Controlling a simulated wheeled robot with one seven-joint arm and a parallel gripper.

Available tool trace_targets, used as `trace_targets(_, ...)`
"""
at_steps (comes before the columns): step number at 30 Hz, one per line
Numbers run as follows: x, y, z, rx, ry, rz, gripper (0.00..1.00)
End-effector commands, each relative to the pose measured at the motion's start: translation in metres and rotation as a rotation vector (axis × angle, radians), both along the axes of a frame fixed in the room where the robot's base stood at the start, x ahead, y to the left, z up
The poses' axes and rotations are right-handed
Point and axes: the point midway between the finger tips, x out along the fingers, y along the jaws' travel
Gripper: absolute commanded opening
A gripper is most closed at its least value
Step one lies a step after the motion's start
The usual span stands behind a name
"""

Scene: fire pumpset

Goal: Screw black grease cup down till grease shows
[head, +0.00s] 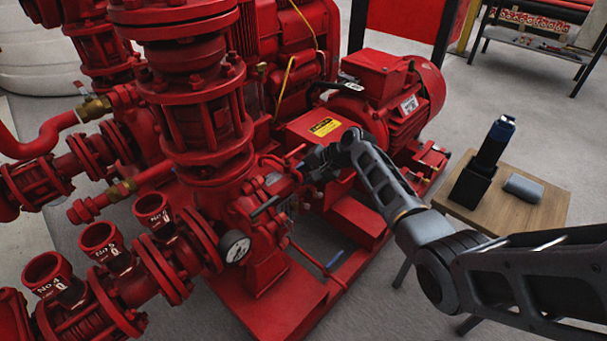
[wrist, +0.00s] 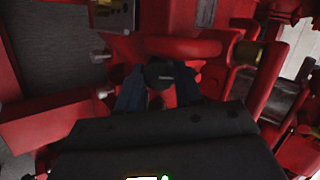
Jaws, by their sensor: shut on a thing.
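The black grease cup (wrist: 160,72) shows in the wrist view as a small dark round cap on the red pump. My gripper (wrist: 158,92) has its two dark fingers on either side of the cup and is shut on it. In the head view my gripper (head: 314,163) reaches in from the right to the pump's shaft end, beside the yellow-labelled guard. The cup is hidden there behind the fingers and the wrist. I cannot make out any grease in either view.
The red motor (head: 405,95) stands behind my arm. A pressure gauge (head: 235,247) sits on the pump's front. Red pipes and flanges crowd the left.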

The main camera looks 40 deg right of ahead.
Motion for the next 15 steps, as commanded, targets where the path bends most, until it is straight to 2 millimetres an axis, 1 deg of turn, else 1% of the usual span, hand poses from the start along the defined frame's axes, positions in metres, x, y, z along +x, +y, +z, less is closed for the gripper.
trace_targets(8,-0.0009,0.001,0.0018,0.084,0.005,-0.082,0.04)
trace_targets(15,-0.0022,0.0015,0.0013,0.226,0.011,-0.224,0.04)
